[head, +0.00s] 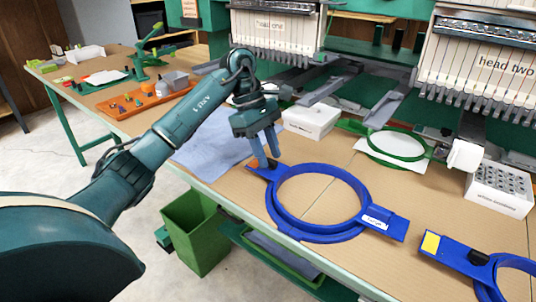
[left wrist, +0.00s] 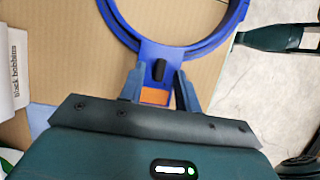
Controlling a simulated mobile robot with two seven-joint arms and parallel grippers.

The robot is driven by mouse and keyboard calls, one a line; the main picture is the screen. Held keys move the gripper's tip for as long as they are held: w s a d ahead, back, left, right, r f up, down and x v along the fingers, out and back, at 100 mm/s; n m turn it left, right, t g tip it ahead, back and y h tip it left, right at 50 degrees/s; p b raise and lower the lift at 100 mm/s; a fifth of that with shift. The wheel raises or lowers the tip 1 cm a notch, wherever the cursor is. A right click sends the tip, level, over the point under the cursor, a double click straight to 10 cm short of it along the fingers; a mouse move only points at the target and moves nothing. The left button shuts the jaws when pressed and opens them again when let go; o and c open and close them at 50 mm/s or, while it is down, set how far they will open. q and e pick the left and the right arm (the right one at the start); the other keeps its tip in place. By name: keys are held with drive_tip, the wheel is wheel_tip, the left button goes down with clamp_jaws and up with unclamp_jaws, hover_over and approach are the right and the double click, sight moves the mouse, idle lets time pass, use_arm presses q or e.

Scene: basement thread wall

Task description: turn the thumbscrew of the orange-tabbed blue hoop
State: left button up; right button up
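The orange-tabbed blue hoop (head: 318,234) lies flat on the table in front of my left arm. Its black thumbscrew (left wrist: 159,70) and orange tab (left wrist: 155,96) show clearly in the left wrist view; in the head view the fingers largely cover them. My left gripper (head: 264,158) points down over the tab end of the hoop. In the left wrist view its fingers (left wrist: 158,88) are open, one on each side of the tab and thumbscrew, with gaps beside the screw. I cannot tell exactly how high the tips are.
A second blue hoop with a yellow tab (head: 430,243) lies at the right. A green hoop (head: 398,147) lies behind. A white box (head: 311,122), a bobbin box (head: 500,190) and an orange tray (head: 140,101) stand on the table. A green bin (head: 200,235) stands below its front edge.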

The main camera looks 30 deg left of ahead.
use_arm(q)
drive_tip(key=shift+f, duration=0.25)
drive_tip(key=shift+d, duration=0.1)
drive_tip(key=shift+c, duration=0.5)
clamp_jaws()
